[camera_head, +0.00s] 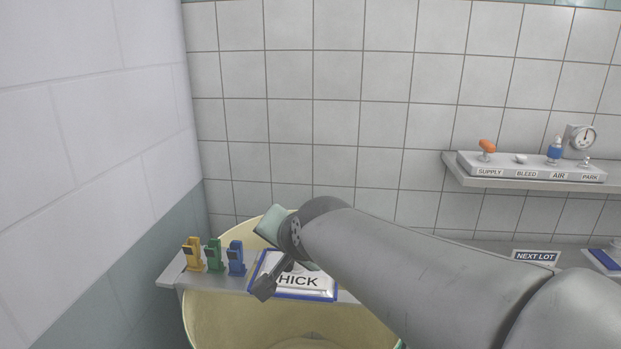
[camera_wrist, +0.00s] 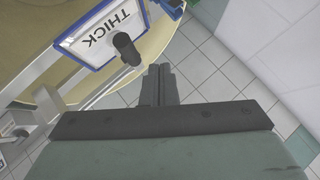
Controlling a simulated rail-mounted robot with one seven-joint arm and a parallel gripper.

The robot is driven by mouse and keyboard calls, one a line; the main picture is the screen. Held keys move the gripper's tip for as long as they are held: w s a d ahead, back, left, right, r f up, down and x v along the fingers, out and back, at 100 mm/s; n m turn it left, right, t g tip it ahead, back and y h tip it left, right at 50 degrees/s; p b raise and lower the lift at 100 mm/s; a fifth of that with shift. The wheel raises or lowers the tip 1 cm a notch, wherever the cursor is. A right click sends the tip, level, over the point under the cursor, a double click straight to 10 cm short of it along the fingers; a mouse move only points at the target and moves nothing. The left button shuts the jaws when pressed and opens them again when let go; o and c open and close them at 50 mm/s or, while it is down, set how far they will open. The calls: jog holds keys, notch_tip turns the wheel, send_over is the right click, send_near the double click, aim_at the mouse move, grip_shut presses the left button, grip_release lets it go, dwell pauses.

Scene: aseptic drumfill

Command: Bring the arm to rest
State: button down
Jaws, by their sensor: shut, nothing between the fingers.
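My gripper (camera_wrist: 160,85) is shut and empty in the wrist view, its fingers together over the tiled floor. In the head view my gripper (camera_head: 265,288) hangs in front of the card that reads THICK (camera_head: 315,283), covering its left part. I cannot tell how far it is from the card. The card also shows in the wrist view (camera_wrist: 97,40), with a dark knob (camera_wrist: 126,47) beside the fingers. My arm reaches in from the lower right of the head view.
A shelf holds yellow (camera_head: 193,254), green (camera_head: 214,255) and blue (camera_head: 236,258) clips above a large cream drum (camera_head: 215,318). A wall shelf (camera_head: 520,183) carries valves and a gauge (camera_head: 580,137). A NEXT LOT sign (camera_head: 535,257) stands at right. The left wall is close.

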jog(key=s+d+f+n+g+h, duration=0.4)
jog(key=s+d+f+g, duration=0.4)
jog(key=s+d+f, duration=1.1)
jog(key=s+d+h, duration=0.1)
jog(key=d, duration=0.3)
jog(key=shift+s+g, duration=0.2)
jog(key=shift+g, duration=0.2)
